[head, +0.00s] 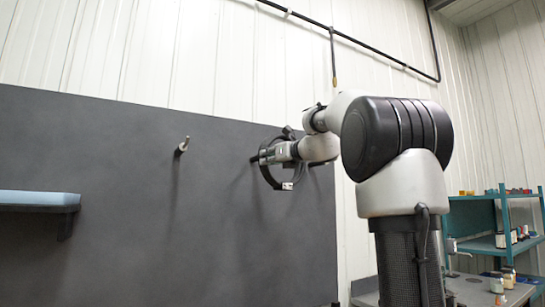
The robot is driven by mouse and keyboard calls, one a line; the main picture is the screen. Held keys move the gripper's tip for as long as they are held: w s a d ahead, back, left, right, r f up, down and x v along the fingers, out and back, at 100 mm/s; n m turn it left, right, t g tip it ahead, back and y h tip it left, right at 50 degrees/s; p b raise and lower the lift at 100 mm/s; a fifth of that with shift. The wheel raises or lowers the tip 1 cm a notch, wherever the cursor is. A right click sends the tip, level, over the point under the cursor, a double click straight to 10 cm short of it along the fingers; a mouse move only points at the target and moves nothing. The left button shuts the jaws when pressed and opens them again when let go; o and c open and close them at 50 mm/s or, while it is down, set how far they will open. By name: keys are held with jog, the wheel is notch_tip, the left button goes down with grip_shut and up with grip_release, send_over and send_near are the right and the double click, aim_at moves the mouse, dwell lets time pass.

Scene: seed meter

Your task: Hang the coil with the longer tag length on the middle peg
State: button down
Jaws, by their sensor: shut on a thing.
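A dark ring-shaped coil (267,177) is at my gripper (263,156), in front of the grey board. A small white tag (287,186) with dark marks shows at the coil's lower edge; its print is too small to read. My gripper is shut on the coil, and the ring hangs roughly upright around the fingers. A bare peg (183,147) sticks out of the board to the left of the coil, apart from it. No other peg is clear; my arm hides part of the board's right side. No second coil is visible.
The grey board (120,190) fills the left and middle. A shelf with a blue top (40,198) juts out at the left. A teal rack (490,215) with jars and small items stands at the right, beside a grey bench (470,290). The board between shelf and coil is otherwise clear.

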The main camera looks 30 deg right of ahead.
aim_at(269, 166)
jog(key=w, duration=0.2)
jog(key=shift+w+f, duration=0.15)
jog(key=shift+w, duration=0.15)
jog(key=w+f, duration=0.2)
jog(key=w, duration=0.5)
jog(key=shift+w+a+f, duration=0.2)
jog(key=shift+w+f, duration=0.15)
jog(key=shift+w, duration=0.05)
jog(key=c, duration=1.4)
grip_release()
jog(key=shift+o, duration=0.2)
jog(key=shift+s+a+v, duration=0.1)
jog(key=shift+a+v, duration=0.2)
jog(key=shift+v, duration=1.35)
jog(key=shift+s+a+v, duration=0.1)
jog(key=shift+a+v, duration=0.2)
jog(key=shift+v, duration=1.35)
jog(key=shift+a+v, duration=0.3)
jog(key=shift+v, duration=1.3)
